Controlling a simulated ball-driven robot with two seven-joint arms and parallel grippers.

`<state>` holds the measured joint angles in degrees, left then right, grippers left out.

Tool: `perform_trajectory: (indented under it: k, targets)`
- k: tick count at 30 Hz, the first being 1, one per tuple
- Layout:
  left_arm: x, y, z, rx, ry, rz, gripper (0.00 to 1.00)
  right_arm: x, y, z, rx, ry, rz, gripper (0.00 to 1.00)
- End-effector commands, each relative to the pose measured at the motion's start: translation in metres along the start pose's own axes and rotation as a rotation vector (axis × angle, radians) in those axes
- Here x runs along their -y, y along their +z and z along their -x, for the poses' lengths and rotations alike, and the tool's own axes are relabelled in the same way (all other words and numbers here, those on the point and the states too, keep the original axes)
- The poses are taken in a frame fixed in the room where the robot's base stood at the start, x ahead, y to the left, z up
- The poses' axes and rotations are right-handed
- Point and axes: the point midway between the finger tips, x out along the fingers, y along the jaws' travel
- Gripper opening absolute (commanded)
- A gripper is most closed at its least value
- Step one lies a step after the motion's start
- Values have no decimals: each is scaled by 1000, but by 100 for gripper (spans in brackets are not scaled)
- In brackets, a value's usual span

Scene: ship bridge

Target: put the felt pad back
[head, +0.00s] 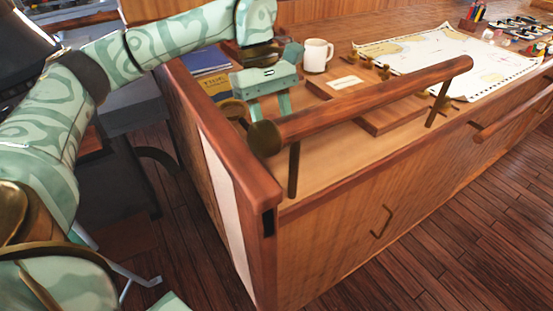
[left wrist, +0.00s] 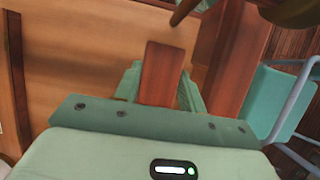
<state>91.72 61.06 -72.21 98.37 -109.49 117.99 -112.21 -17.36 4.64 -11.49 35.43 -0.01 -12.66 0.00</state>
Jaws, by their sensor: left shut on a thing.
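My left gripper (head: 270,104) points down over the near left corner of the wooden desk, behind the end of the handrail. In the left wrist view its fingers (left wrist: 161,88) are shut on a flat, red-brown rectangular block (left wrist: 163,68), which sticks out past the fingertips. This block may be the felt pad; no felt face shows, so I cannot tell. In the head view the held block is not clearly visible. No other felt pad can be made out. My right gripper is not in view.
A thick wooden handrail (head: 370,100) on posts runs along the desk's front edge. Bare desktop (head: 335,150) lies under the rail.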

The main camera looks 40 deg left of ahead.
Motion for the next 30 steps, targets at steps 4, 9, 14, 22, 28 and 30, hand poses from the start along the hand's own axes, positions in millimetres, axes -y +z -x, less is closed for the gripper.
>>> perform_trajectory:
  k: [4,9,14,22,28,30]
  targets:
    - [0,-11,-26,2,-4,3,19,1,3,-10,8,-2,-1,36]
    - [0,-20,-49,2,-5,1,19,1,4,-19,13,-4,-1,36]
    - [0,-29,-70,1,-4,2,19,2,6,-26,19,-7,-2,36]
    - [0,-28,-69,0,-1,1,19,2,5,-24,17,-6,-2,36]
    - [0,-29,-70,0,-1,1,62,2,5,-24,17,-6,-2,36]
    - [0,-29,-70,0,-1,1,62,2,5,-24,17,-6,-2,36]
